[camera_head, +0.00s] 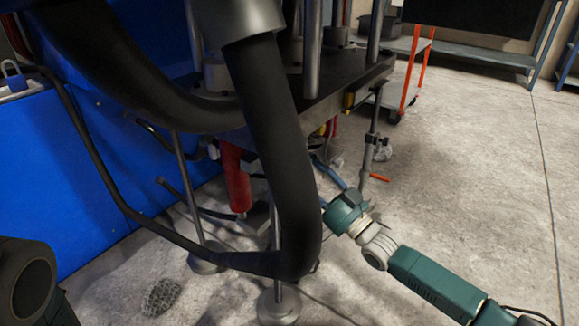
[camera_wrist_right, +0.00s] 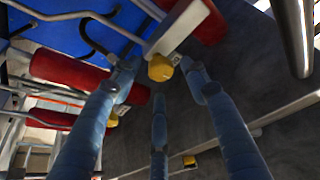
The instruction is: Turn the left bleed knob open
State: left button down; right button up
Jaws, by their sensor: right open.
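In the right wrist view a yellow knob (camera_wrist_right: 160,67) sits at the end of a grey metal fitting. A second yellow knob (camera_wrist_right: 113,118) shows beyond a finger to the left, and a third yellow part (camera_wrist_right: 189,160) is low in the picture. I cannot tell for sure which is the left bleed knob. My right gripper (camera_wrist_right: 158,82) is open, its blue fingers spread around the line to the nearest knob; contact cannot be told. In the head view the right gripper (camera_head: 327,174) reaches under the press, partly hidden by a black tube. My left gripper is not in view.
The press's dark plate (camera_head: 345,85) stands above the gripper. Red cylinders (camera_wrist_right: 90,78) and metal rods crowd the knobs. A thick black tube (camera_head: 275,150) blocks much of the head view. An upright with an orange handle (camera_head: 373,177) stands nearby. The floor at right is clear.

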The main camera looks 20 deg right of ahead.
aim_at(289, 158)
jog(key=shift+b+x, duration=0.45)
jog(key=shift+x, duration=1.1)
jog(key=shift+c, duration=0.6)
jog(key=c, duration=1)
